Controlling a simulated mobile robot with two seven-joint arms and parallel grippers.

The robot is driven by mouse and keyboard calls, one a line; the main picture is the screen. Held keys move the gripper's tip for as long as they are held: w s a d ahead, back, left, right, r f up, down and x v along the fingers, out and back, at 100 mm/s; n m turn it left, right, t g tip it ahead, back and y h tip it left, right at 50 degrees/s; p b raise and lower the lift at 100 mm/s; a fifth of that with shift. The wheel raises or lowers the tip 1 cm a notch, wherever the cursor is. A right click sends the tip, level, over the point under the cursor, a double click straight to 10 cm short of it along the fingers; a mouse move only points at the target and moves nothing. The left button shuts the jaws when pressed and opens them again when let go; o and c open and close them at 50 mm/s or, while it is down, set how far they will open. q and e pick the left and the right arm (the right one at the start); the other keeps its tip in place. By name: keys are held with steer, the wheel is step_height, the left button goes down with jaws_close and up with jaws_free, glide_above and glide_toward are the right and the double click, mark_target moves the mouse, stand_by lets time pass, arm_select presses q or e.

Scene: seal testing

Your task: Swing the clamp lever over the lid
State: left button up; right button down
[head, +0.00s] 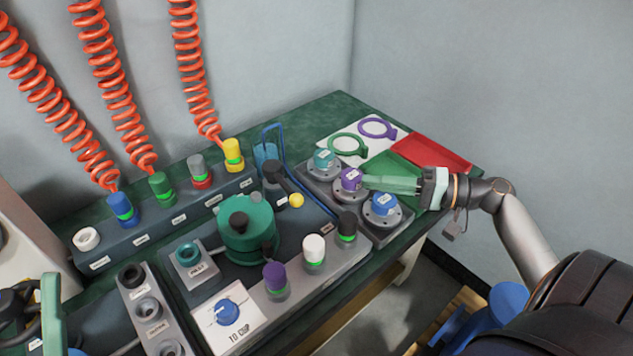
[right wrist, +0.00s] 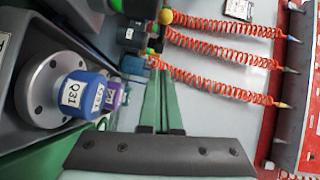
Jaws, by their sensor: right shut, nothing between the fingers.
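The clamp lever (head: 285,185) is a dark arm with a yellow ball knob (head: 296,200). It stands to the right of the green pot and points away from its lid (head: 241,211), which is green with a dark knob on top. My right gripper (head: 366,182) has its green fingers together and empty, over the row of capped parts, well to the right of the lever. The fingers also show closed in the right wrist view (right wrist: 160,105). A green finger of my left gripper (head: 52,312) seems to show at the lower left edge; its opening is unclear.
A purple-capped part (head: 350,180) lies by my right fingertips, a blue-capped one (head: 383,205) in front. Orange coiled hoses hang over a row of coloured fittings at the back. A white panel with a blue dial (head: 228,312) and upright fittings stand before the pot.

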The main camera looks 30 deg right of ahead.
mark_target(282, 186)
arm_select(q)
steer(key=shift+s+d+r+m+h, duration=0.1)
steer(key=shift+s+r+m+h, duration=0.2)
steer(key=shift+m+h, duration=0.1)
arm_select(e)
steer(key=shift+w+d+m, duration=0.15)
steer(key=shift+d+m, duration=0.1)
steer(key=shift+m, duration=0.05)
arm_select(q)
steer(key=shift+g, duration=0.3)
steer(key=shift+w+f+n+b, duration=0.2)
steer(key=shift+f+n+b, duration=0.1)
steer(key=shift+f+b, duration=0.6)
arm_select(e)
steer(key=s+a+x, duration=0.2)
steer(key=x, duration=1.1)
arm_select(q)
steer(key=shift+d, duration=0.1)
arm_select(e)
steer(key=shift+s, duration=0.15)
